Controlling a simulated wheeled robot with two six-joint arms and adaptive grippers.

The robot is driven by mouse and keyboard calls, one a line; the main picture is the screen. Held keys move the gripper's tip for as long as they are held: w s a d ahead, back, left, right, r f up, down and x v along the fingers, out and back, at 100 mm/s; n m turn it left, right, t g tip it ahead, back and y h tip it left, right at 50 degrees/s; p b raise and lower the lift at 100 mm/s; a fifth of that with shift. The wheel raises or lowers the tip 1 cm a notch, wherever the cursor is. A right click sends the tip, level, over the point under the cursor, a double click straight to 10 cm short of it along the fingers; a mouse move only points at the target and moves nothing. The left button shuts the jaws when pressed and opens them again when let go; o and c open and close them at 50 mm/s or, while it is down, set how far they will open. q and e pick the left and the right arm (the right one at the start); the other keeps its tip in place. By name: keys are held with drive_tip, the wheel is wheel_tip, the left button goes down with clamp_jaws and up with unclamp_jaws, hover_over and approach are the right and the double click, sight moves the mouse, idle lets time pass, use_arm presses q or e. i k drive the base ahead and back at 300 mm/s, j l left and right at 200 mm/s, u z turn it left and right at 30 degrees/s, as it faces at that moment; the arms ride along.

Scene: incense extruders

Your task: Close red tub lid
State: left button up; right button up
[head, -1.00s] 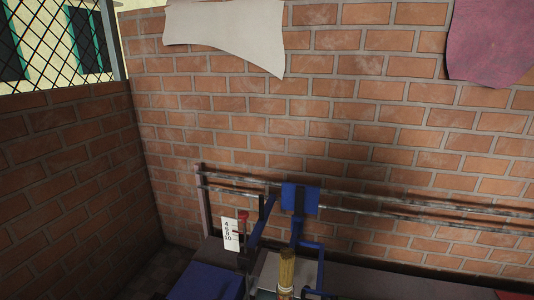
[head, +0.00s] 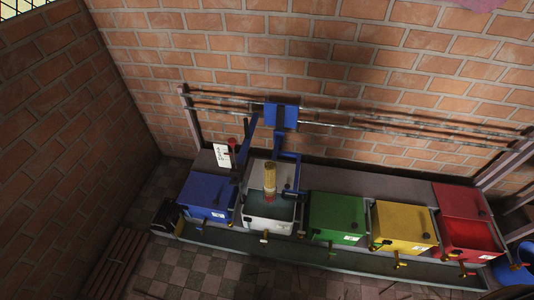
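The red tub (head: 470,236) stands at the right end of a row of tubs by the brick wall. Its red lid (head: 459,201) is open, raised at the back of the tub with a dark handle on it. The red inside of the tub shows. Neither my left nor my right gripper is in view.
Blue (head: 207,195), green (head: 336,215) and yellow (head: 403,225) tubs have their lids down. An open white tub (head: 268,223) sits below a hanging incense bundle (head: 269,180). A blue barrel (head: 513,270) stands at the far right. The tiled floor in front looks mostly clear.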

sight(454, 201)
drive_tip(key=z, duration=2.15)
drive_tip(key=i+l+u, duration=0.1)
drive_tip(key=u, duration=0.3)
drive_tip(key=i+l+u, duration=0.15)
drive_tip(key=u, duration=0.2)
drive_tip(key=l+u, duration=0.2)
drive_tip(key=u, duration=0.2)
drive_tip(key=i+l+u, duration=0.1)
drive_tip(key=l, duration=0.55)
drive_tip(key=i+l+u, duration=0.15)
drive_tip(key=l, duration=0.55)
drive_tip(key=i+l+u, duration=0.1)
drive_tip(key=i+l, duration=0.15)
drive_tip(key=l, duration=0.45)
drive_tip(key=i+l+u, duration=0.1)
drive_tip(key=l, duration=0.6)
drive_tip(key=i+l+u, duration=0.1)
drive_tip(key=l, duration=0.6)
